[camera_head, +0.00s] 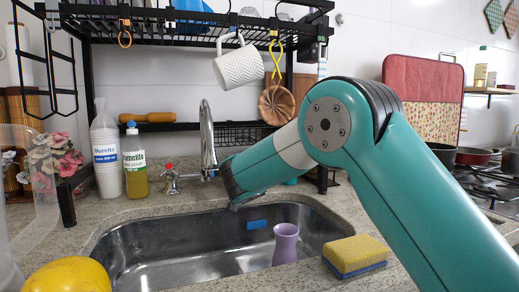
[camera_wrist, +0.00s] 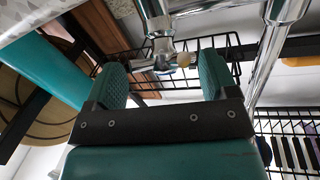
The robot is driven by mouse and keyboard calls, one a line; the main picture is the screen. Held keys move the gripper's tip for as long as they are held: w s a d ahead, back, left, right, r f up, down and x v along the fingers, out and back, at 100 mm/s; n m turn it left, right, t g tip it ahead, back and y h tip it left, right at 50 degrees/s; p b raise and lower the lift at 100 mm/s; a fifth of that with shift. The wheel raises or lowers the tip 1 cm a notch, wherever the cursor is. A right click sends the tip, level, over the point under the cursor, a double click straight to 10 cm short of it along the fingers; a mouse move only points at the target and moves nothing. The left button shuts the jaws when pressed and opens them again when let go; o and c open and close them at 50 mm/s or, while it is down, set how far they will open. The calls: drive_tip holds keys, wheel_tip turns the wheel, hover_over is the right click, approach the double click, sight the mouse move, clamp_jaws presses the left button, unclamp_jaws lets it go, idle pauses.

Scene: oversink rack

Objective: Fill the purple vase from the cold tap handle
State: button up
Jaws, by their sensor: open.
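The purple vase (camera_head: 285,243) stands upright in the metal sink, toward its right side. The chrome tap spout (camera_head: 207,140) rises behind the sink, left of the vase in the picture. A tap handle with a red mark (camera_head: 169,182) is left of the spout. My gripper (camera_wrist: 162,66) is open at the right side of the tap base, and my arm hides that side in the head view. In the wrist view, a chrome tap handle (camera_wrist: 160,62) with a pale tip lies between the teal fingers. I cannot tell whether it touches them. No water stream is visible.
The sink (camera_head: 180,262) has a blue patch on its back wall. A yellow sponge (camera_head: 355,255) lies on its right rim. A black rack (camera_head: 150,35) with a hanging mug (camera_head: 239,66) spans above.

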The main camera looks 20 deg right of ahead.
drive_tip(key=n+y+p, duration=0.1)
drive_tip(key=p, duration=0.1)
drive_tip(key=n+y+p, duration=0.1)
drive_tip(key=p, duration=0.1)
drive_tip(key=r+n+y+p, duration=0.1)
drive_tip(key=n+p, duration=0.1)
drive_tip(key=shift+d, duration=0.3)
drive_tip(key=n+y+p, duration=0.2)
drive_tip(key=shift+d+f+y, duration=0.2)
drive_tip(key=shift+y, duration=0.1)
drive_tip(key=s+a+r+n+g+y+p, duration=0.1)
drive_tip(key=s+a+r+g+p, duration=0.1)
drive_tip(key=s, duration=1)
drive_tip(key=s+a+r+n+g+y+p, duration=0.1)
drive_tip(key=s+a+r+g+p, duration=0.1)
drive_tip(key=s+r+g+p, duration=0.2)
drive_tip(key=s+a+r+n+g+p, duration=0.1)
drive_tip(key=s+a+r+g+p, duration=0.2)
drive_tip(key=s, duration=1.7)
drive_tip(key=g, duration=0.4)
drive_tip(key=shift+s+r+g+y+p, duration=0.2)
drive_tip(key=shift+r+g+y+p, duration=0.1)
drive_tip(key=shift+r+y+p, duration=0.1)
